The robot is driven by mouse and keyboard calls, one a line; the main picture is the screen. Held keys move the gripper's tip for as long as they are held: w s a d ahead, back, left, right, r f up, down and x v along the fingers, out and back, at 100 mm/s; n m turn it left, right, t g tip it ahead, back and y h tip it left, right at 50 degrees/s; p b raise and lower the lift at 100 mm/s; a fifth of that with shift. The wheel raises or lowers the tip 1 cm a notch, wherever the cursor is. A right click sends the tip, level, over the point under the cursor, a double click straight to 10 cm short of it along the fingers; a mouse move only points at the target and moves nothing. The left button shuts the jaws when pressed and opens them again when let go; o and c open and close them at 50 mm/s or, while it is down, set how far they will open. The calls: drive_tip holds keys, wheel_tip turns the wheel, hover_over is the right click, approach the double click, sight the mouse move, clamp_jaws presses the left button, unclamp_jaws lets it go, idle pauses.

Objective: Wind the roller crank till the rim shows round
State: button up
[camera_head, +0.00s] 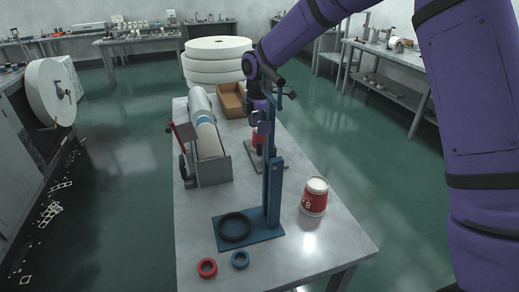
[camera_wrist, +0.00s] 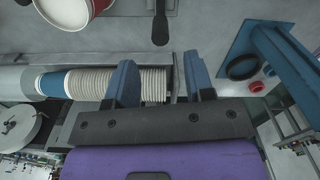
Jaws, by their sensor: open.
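A red cup with a pale rim (camera_wrist: 75,12) shows at the top left of the wrist view, cut off by the edge. A crank-like grey bar with a black knob (camera_wrist: 160,30) hangs near it, beyond my fingertips. My gripper (camera_wrist: 159,68) is open, its two blue fingers apart with nothing between them. In the head view, a red cup (camera_head: 258,141) sits at a grey base plate (camera_head: 275,160) below my gripper, partly hidden by the blue post. I cannot tell whether the cup's rim is round.
A blue stand (camera_head: 272,190) holds a black ring (camera_head: 235,227). A red and white cup (camera_head: 314,197) stands right of it. A red ring (camera_head: 207,267) and a blue ring (camera_head: 240,259) lie in front. A trough (camera_head: 213,171) of nested cups lies left; a cardboard box (camera_head: 231,100) is behind.

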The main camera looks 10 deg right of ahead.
sight(259, 154)
wheel_tip(259, 154, down, 9)
drive_tip(key=shift+r, duration=0.1)
idle(0.3)
clamp_jaws()
